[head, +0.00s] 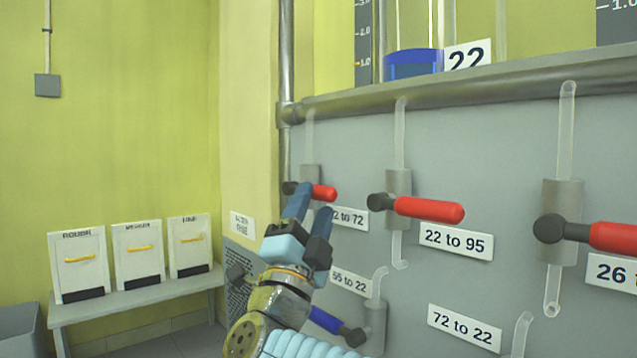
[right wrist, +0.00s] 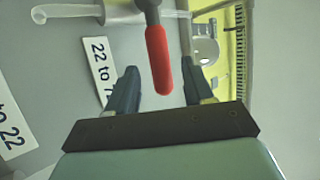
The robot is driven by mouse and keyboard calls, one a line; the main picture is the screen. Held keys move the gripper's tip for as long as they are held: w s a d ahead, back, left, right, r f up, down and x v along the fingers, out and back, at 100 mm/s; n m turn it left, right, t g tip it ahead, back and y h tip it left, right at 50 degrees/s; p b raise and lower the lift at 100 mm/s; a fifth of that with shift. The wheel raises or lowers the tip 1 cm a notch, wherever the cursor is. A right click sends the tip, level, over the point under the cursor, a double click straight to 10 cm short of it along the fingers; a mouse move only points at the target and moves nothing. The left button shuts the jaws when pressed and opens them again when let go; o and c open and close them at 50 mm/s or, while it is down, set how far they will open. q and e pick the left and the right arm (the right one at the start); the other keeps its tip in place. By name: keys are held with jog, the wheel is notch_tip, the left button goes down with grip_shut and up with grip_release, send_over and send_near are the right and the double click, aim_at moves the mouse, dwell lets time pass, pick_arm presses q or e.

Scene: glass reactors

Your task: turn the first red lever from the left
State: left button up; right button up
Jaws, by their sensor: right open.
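The first red lever from the left (head: 324,192) sits on a valve on the grey panel and points right, level, in the head view. Its label, partly hidden by my gripper, ends in "to 72". My right gripper (head: 309,206) is at this lever, with its fingers reaching up to it. In the right wrist view the red lever (right wrist: 159,62) lies between the two open fingers of my right gripper (right wrist: 162,88). A gap shows on both sides of the lever. My left gripper is not in view.
More red levers, labelled "22 to 95" (head: 430,208) and "26" (head: 612,236), are farther right. A blue lever (head: 325,319) is below my right gripper. A bench (head: 140,294) with several white boxes stands at the left wall. A metal rail (head: 460,92) runs above the levers.

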aim_at(316, 199)
jog(key=shift+p+x, duration=0.4)
jog(key=shift+x, duration=1.45)
grip_shut()
